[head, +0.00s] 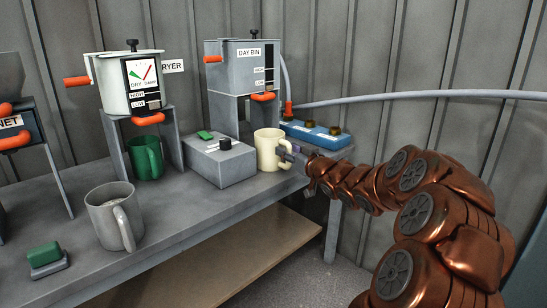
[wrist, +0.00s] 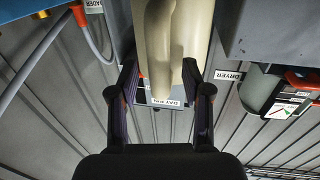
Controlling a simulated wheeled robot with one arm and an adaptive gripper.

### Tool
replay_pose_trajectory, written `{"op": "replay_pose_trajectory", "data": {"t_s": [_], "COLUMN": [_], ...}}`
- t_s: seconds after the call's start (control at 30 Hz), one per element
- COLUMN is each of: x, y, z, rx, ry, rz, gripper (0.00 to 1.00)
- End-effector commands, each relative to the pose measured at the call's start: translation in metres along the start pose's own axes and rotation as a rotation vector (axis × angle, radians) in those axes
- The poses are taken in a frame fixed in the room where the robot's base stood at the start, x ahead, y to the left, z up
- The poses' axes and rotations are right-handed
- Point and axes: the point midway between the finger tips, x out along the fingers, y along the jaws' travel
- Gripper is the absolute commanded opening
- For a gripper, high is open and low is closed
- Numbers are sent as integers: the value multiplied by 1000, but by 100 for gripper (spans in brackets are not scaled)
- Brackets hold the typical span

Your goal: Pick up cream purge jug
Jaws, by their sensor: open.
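The cream purge jug (head: 268,152) stands upright on the grey bench below the day bin, with its handle on the right. My gripper (head: 292,156) is right at the handle side of the jug. In the wrist view the cream jug (wrist: 198,25) fills the top middle, and its handle hangs between the two dark fingers of my gripper (wrist: 160,82). The fingers are apart, one on each side of the handle. I cannot tell whether either finger touches it.
A grey control box (head: 220,163) sits close left of the jug. A blue manifold (head: 315,135) with brass knobs lies behind my gripper. A green jug (head: 145,158) and a grey jug (head: 104,218) stand further left.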

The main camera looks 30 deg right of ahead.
Motion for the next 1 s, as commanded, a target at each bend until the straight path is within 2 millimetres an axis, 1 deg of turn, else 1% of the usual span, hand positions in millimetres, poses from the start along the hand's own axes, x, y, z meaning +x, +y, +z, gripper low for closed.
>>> {"op": "replay_pose_trajectory", "data": {"t_s": [0.27,0.37,0.73,0.77,1.0], "x": [2,2,2,2,2], "y": [0,0,0,0,0], "z": [0,0,0,0,-1], "rx": [1,0,0,0,0], "ry": [0,0,0,0,1], "rz": [0,0,0,0,0], "gripper": [49,40,2,0,0]}}
